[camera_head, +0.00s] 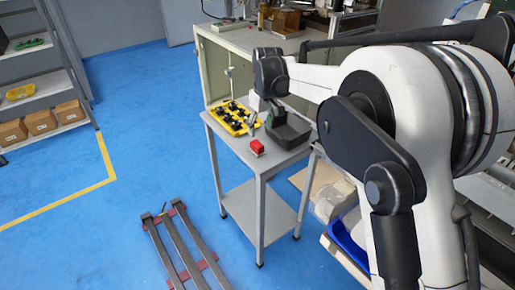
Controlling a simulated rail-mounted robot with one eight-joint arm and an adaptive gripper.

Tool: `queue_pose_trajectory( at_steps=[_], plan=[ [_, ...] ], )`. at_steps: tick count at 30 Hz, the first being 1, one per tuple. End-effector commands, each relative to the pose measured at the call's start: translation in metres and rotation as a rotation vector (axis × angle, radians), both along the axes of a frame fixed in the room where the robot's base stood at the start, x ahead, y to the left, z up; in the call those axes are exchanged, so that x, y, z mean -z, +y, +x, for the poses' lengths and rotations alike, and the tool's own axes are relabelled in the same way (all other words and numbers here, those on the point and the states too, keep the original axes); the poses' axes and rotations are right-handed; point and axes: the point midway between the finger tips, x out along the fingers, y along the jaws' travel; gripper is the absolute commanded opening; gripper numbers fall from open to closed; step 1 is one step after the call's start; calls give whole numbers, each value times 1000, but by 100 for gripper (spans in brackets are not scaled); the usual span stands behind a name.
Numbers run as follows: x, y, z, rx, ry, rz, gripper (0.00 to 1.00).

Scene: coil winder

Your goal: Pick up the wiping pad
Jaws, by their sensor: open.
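A small red block (257,146), which may be the wiping pad, sits near the front edge of a small grey table (236,146). I cannot tell for sure that it is the pad. My gripper (262,118) points down over the table, behind the red block and apart from it in the picture. It is open, but its fingertips are small and partly lost against the things behind. A yellow tray (222,118) with black parts lies to its left. A dark grey open bin (290,134) stands to its right.
A larger bench (222,40) stands behind the table. My arm covers much of the right side. A rack of grey rails with red crosspieces (178,250) lies on the floor in front. Shelves with cardboard boxes (40,122) stand at left. The blue floor between is clear.

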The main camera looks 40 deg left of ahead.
Motion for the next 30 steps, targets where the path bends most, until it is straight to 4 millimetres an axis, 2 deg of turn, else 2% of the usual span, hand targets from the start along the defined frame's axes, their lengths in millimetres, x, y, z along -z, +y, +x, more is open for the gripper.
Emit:
queue_pose_trajectory(
  at_steps=[3,6,16,24,30],
  plan=[
    [21,3,1,0,0,0,48],
    [32,4,1,0,0,0,48],
    [50,8,1,0,0,0,48],
    [86,15,0,0,0,0,48],
    [91,16,0,0,0,0,48]
  ],
)
